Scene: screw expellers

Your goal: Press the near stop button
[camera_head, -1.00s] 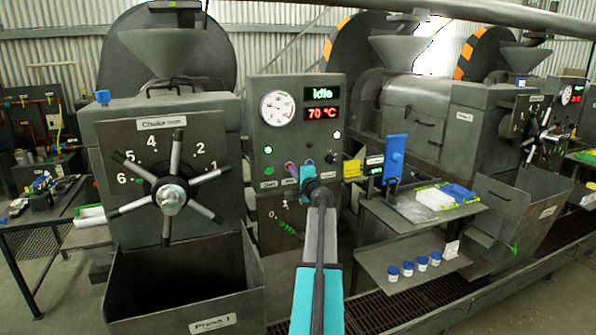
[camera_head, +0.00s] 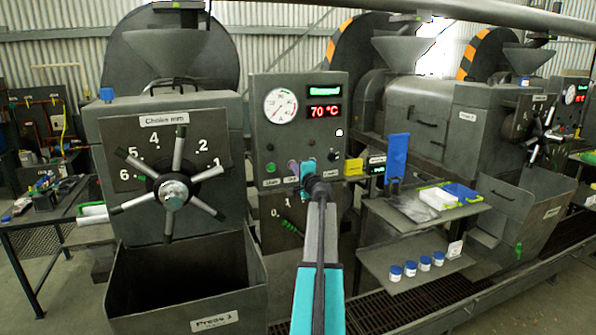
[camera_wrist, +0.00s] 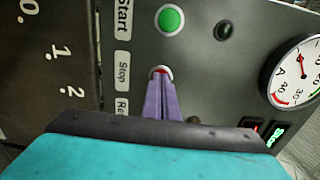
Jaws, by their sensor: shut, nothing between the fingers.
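The near press's control panel (camera_head: 261,105) stands in the middle of the head view. In the wrist view the red stop button (camera_wrist: 161,71), in a pale ring beside the "Stop" label (camera_wrist: 123,73), is mostly covered by my gripper's shut purple fingers (camera_wrist: 160,82). The fingertips are at the button and appear to touch it. In the head view my gripper (camera_head: 293,167) reaches the panel's lower part and hides the button. The panel's status display (camera_head: 324,91) shows a green word too blurred to read, above a red 70 °C readout (camera_head: 324,110).
The green start button (camera_wrist: 169,20) is close beside the fingers. A choke handwheel (camera_head: 174,193) projects to the left above a bin (camera_head: 213,323).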

